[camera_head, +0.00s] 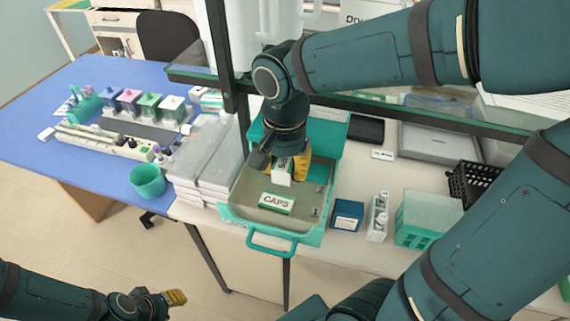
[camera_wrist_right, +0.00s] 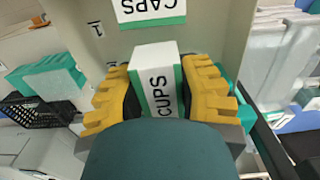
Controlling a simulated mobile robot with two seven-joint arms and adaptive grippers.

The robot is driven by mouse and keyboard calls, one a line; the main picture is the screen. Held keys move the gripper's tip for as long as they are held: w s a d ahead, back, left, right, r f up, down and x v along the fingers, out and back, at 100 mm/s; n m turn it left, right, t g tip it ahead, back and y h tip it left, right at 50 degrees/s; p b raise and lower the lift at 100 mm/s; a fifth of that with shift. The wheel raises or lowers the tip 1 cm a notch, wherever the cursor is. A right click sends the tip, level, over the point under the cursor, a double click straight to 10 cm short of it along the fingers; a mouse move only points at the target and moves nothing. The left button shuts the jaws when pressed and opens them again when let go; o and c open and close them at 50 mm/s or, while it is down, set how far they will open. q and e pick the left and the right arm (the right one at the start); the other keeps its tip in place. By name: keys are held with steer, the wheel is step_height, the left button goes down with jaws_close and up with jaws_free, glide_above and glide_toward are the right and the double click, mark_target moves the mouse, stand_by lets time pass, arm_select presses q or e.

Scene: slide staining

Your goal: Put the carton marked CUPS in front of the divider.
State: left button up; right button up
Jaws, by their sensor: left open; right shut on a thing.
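The carton marked CUPS (camera_head: 282,172) is white and green and is held by my right gripper (camera_head: 288,165) over the open drawer. In the right wrist view the CUPS carton (camera_wrist_right: 154,68) is between the yellow fingers. A carton marked CAPS (camera_head: 277,203) lies in the front part of the drawer (camera_head: 243,208); it also shows in the right wrist view (camera_wrist_right: 151,10). I cannot make out the divider; my right gripper and arm cover the drawer's middle. Whether the CUPS carton touches the drawer floor is unclear. My left gripper (camera_head: 176,297) is open and empty, low at the left.
The drawer's teal handle (camera_head: 272,250) faces the front. White stacked boxes (camera_head: 210,160) stand left of the drawer. A blue box (camera_head: 347,214), white bottles (camera_head: 378,215) and a green-white rack (camera_head: 428,217) stand to its right. A glass-edged frame (camera_head: 222,60) rises behind.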

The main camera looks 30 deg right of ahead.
mark_target(284, 160)
steer(key=o, duration=1)
steer(key=shift+c, duration=0.2)
steer(key=shift+r+p, duration=0.3)
step_height(284, 160, up, 12)
steer(key=p, duration=0.2)
steer(key=shift+r, duration=0.1)
